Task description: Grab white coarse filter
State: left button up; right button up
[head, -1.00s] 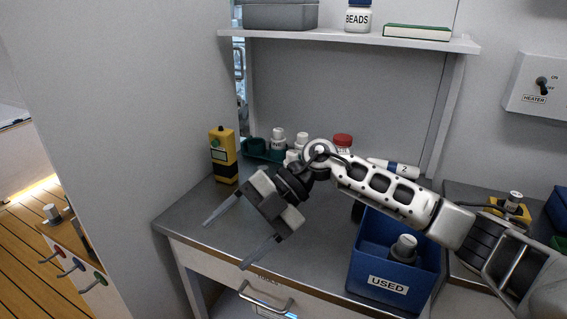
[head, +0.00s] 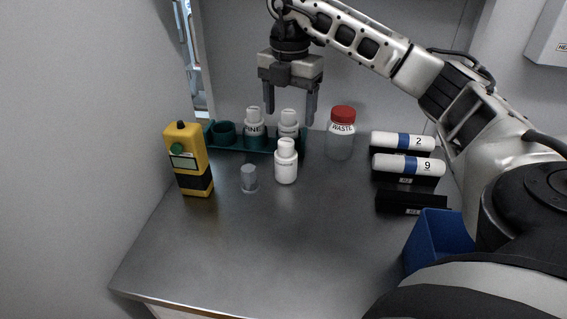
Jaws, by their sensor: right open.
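A white bottle-shaped filter (head: 254,118) labelled FINE stands in the teal rack (head: 223,147). A second white filter (head: 289,120) stands in the rack to its right, its label partly hidden. A third white filter (head: 286,164) stands upright on the counter in front of the rack; its label is too small to read. I cannot tell which of these two is the coarse one. My right gripper (head: 290,117) points down, open and empty, with its fingers above and around the top of the second filter in the picture. My left gripper is not in view.
A yellow meter (head: 187,160) stands left and a small clear cup (head: 249,178) near the middle. A red-lidded WASTE jar (head: 340,142) stands right of the rack. White cylinders 2 (head: 402,141) and 9 (head: 408,165) lie on black holders. A blue bin (head: 437,242) is right. The front counter is clear.

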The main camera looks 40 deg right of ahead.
aim_at(286, 141)
jog(key=f, duration=0.6)
jog(key=f+p, duration=0.1)
jog(key=f, duration=0.2)
jog(key=shift+w+a+f, duration=0.15)
jog(key=shift+a+f, duration=0.1)
jog(key=c, duration=1.1)
